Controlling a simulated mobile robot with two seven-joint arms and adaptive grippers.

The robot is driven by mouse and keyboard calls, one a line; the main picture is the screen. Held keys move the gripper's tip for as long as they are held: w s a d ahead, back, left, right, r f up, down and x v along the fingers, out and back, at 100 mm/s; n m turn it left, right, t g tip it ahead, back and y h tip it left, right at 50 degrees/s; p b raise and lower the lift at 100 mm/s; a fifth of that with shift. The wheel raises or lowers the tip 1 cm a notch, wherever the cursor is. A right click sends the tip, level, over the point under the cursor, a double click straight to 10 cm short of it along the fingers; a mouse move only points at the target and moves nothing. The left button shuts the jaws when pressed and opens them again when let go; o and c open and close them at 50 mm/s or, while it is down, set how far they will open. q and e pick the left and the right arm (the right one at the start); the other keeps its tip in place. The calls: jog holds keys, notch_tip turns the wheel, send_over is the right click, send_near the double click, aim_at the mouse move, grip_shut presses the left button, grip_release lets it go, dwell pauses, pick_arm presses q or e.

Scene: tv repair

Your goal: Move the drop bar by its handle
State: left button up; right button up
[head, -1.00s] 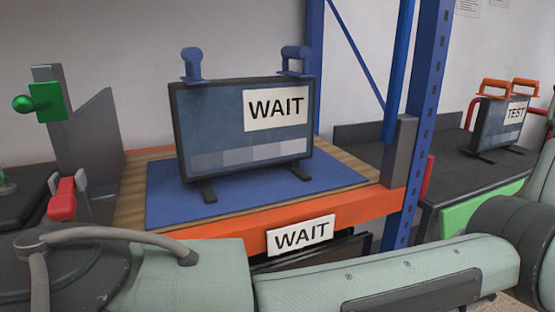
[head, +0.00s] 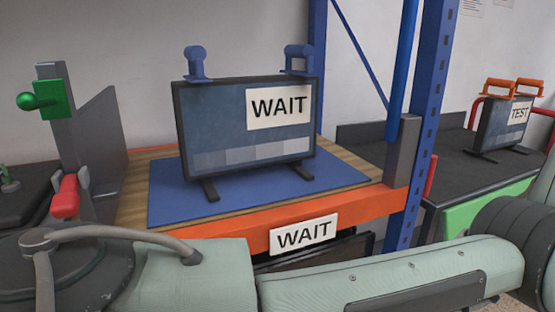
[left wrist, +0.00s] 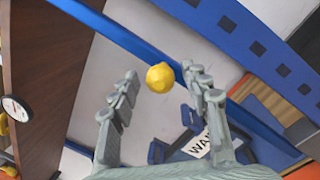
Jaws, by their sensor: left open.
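A thick blue bar (head: 402,70) stands upright in a grey bracket (head: 402,155) at the shelf's right front corner; it looks like the drop bar, raised. In the left wrist view a yellow ball knob (left wrist: 160,77) shows against a pale wall, close to a long blue bar (left wrist: 112,32). The knob looks like the bar's handle, but how they join is not clear. My left gripper (left wrist: 161,86) is open, with the knob seen between its fingertips; I cannot tell whether they touch it. The head view shows neither gripper, only my arm links along the bottom.
A screen (head: 245,130) marked WAIT, with blue handles, stands on a blue mat (head: 175,205) on the orange-edged shelf (head: 375,200). A green knob (head: 40,100) and red handle (head: 66,197) are at left. A TEST screen (head: 495,130) stands on the dark right bench.

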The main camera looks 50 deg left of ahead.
pick_arm(q)
jog(key=r+v, duration=0.1)
jog(key=v, duration=0.5)
jog(key=shift+d+f+b, duration=0.35)
jog(key=shift+d+f, duration=0.1)
jog(key=shift+f, duration=0.1)
jog(key=shift+s, duration=0.1)
notch_tip(320, 180, up, 5)
jog(key=shift+r+p, duration=0.1)
jog(key=shift+p, duration=0.5)
